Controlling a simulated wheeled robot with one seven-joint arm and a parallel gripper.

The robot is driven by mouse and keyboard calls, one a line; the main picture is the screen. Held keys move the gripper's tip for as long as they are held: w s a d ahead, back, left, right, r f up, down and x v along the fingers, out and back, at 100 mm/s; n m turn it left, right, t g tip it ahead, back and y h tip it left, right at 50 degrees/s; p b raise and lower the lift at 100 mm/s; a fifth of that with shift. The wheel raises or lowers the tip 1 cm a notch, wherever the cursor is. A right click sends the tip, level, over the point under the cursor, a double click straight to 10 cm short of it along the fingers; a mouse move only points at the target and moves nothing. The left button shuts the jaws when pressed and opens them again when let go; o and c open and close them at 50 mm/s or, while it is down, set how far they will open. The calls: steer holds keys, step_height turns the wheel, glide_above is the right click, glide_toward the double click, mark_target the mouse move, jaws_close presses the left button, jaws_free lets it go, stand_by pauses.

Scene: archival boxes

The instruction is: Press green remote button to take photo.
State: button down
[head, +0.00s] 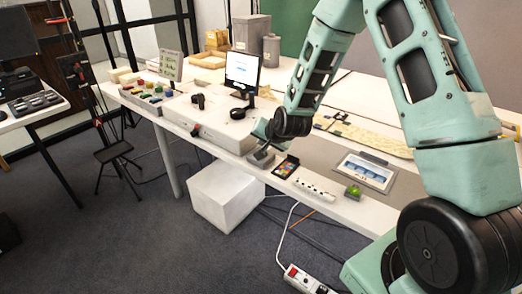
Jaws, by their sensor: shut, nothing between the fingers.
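A framed sheet with blue pictures (367,172) lies on a grey mat just behind the button.
A white socket strip (315,189) and a colour chart (286,166) lie between my gripper and the button. A monitor (242,70) stands farther back. A white box (227,195) is on the floor beneath the table. Another power strip (308,281) lies on the floor.

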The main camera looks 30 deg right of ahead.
steer(key=shift+f, duration=0.15)
stand_by(0.7)
steer(key=shift+f+b, duration=0.25)
steer(key=shift+b, duration=0.15)
steer(key=shift+f+b, duration=0.45)
steer(key=shift+f, duration=0.1)
stand_by(0.5)
stand_by(0.4)
steer(key=shift+r+p, duration=0.7)
steer(key=shift+r, duration=0.25)
steer(key=shift+r, duration=0.1)
steer(key=shift+r+p, duration=1.85)
steer(key=shift+r, duration=0.65)
steer(key=shift+f, duration=0.1)
